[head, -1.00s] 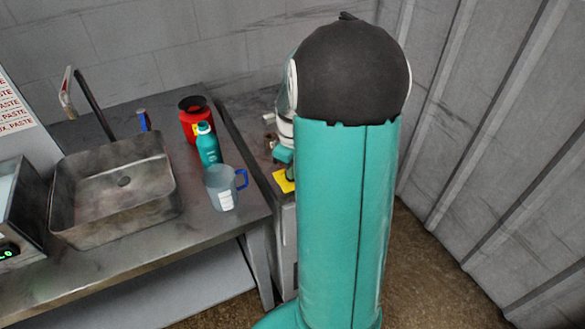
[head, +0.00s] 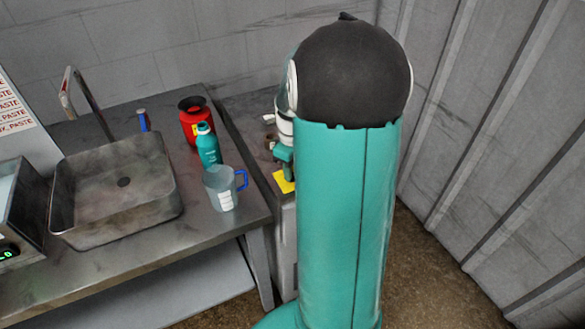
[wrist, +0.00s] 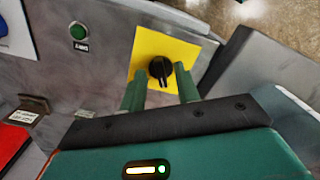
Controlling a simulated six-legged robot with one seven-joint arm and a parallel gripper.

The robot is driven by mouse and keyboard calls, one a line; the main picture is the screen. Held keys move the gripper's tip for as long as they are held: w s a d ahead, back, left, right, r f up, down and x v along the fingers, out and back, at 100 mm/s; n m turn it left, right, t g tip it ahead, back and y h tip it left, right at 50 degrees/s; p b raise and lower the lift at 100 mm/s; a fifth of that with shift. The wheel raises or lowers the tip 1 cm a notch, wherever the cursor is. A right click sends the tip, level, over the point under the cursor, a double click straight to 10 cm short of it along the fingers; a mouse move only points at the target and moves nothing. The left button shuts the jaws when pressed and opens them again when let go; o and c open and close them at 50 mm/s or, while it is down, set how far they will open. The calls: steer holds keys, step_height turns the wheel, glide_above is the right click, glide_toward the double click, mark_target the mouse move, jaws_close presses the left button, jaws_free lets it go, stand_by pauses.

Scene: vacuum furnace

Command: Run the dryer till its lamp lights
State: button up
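A black rotary knob (wrist: 160,68) sits on a yellow plate (wrist: 150,45) on a grey cabinet face in the wrist view. The plate also shows in the head view (head: 284,182). My gripper (wrist: 161,82) is open, with its two green fingers spread either side of the knob and gaps showing. Contact with the knob cannot be told. A green lamp (wrist: 78,31) with a small label sits on the same face, left of the plate; it looks dark green, not glowing. In the head view my arm hides most of the dryer and the gripper's fingertips.
A steel bench left of the cabinet holds a sink basin (head: 120,190), a red container (head: 194,122), a teal bottle (head: 207,147) and a jug with a blue handle (head: 220,188). A ribbed wall (head: 490,130) stands on the right, with bare floor before it.

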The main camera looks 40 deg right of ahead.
step_height(320, 180, up, 13)
steer(key=shift+r, duration=0.15)
stand_by(0.6)
steer(key=s+a+r+m+t, duration=0.1)
steer(key=s+a+t, duration=0.1)
steer(key=a, duration=0.7)
steer(key=s+a+r+m+t, duration=0.1)
steer(key=s+a+r, duration=0.1)
steer(key=s+a, duration=0.3)
steer(key=s+a+r+t, duration=0.1)
steer(key=s+a, duration=0.3)
steer(key=a, duration=0.9)
steer(key=shift+r+m+t, duration=0.25)
steer(key=shift+m+t, duration=0.15)
steer(key=shift+t, duration=0.4)
